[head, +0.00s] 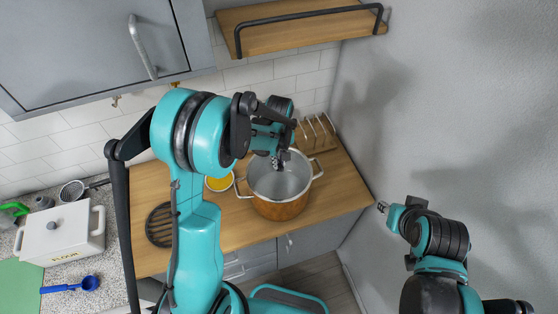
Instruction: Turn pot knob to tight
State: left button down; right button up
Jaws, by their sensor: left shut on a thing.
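A copper-coloured pot (279,208) with two side handles stands on the wooden counter. Its top (290,183) looks grey and shiny, like a lid. My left gripper (278,163) reaches over the pot from above and is shut at the back part of its top, on what appears to be the pot knob. The knob itself is hidden by the fingers and the wrist. My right gripper (382,207) is far from the pot, in front of the right wall. It is too small to tell if it is open or shut.
A yellow bowl (219,183) is close left of the pot, and a wooden rack (316,135) stands behind it. A black trivet (159,226) lies left. A white box (60,235) and blue scoop (72,286) are far left. A shelf (300,32) hangs above.

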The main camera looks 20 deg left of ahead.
pick_arm(q)
jog(key=c, duration=1.5)
grip_release()
jog(key=shift+c, duration=0.2)
jog(key=shift+r, duration=0.1)
notch_tip(320, 180, up, 12)
